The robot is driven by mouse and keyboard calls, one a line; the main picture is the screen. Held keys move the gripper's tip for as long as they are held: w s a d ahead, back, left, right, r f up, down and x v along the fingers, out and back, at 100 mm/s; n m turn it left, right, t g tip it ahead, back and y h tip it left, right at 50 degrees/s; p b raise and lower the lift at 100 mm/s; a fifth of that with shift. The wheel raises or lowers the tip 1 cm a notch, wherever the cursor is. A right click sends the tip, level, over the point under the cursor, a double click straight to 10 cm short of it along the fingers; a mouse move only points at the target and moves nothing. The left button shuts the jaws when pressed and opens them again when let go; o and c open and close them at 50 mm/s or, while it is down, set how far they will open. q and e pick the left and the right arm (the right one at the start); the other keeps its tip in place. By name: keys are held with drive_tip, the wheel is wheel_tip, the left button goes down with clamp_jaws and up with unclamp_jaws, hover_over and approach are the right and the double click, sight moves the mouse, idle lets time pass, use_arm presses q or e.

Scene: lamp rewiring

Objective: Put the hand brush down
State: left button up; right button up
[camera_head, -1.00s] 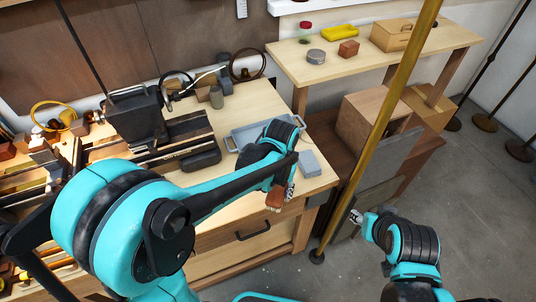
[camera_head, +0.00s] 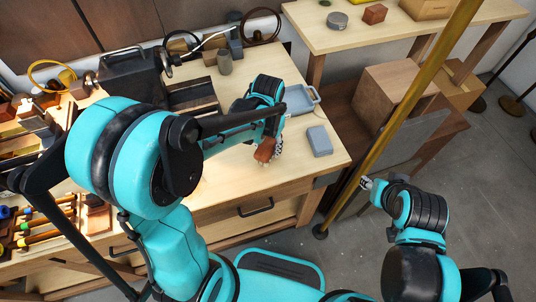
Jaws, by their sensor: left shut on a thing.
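The hand brush (camera_head: 265,150) has a brown wooden body, with pale bristles showing beside it. My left gripper (camera_head: 270,147) is shut on it and holds it over the front part of the workbench top (camera_head: 230,182). I cannot tell whether the brush touches the wood. The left forearm and wrist hide part of the bench behind it. My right gripper (camera_head: 367,184) is low at the right, close beside a brass pole (camera_head: 405,101); its fingers are too small to tell open from shut.
A grey-blue block (camera_head: 320,141) lies right of the brush. A blue-grey tray (camera_head: 302,100) is behind my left wrist. A dark machine (camera_head: 133,75) and tools crowd the bench's left. Bare wood shows near the front edge. A side table (camera_head: 399,36) stands at the back right.

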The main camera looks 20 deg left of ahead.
use_arm(q)
drive_tip(key=shift+f+b, duration=0.85)
drive_tip(key=shift+f, duration=1.2)
drive_tip(key=shift+f, duration=0.1)
drive_tip(key=o, duration=1.2)
